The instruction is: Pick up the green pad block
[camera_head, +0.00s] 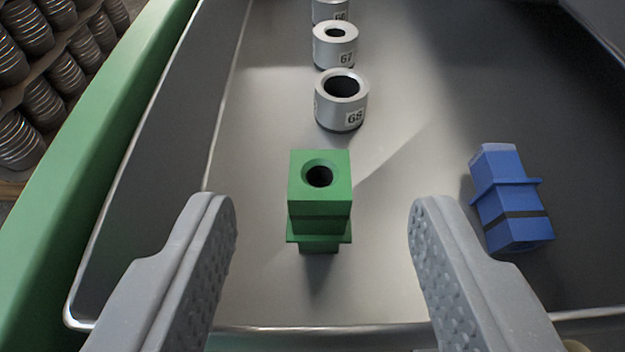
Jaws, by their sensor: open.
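The green pad block (320,205) stands upright in the metal pan, with a round dark hole in its top face and a flange low on its body. My gripper (321,205) is open, with one grey finger to the left of the block and one to the right. The block shows between the fingers with a clear gap on each side, and neither finger touches it. How far the fingertips are above the pan floor I cannot tell.
A blue block (508,200) lies tilted on the pan floor, just right of the right finger. Several silver rings, including one marked 68 (341,101) and one marked 67 (335,44), line up behind the green block. The pan (270,327) has a raised front rim; a green edge (75,150) runs along the left.

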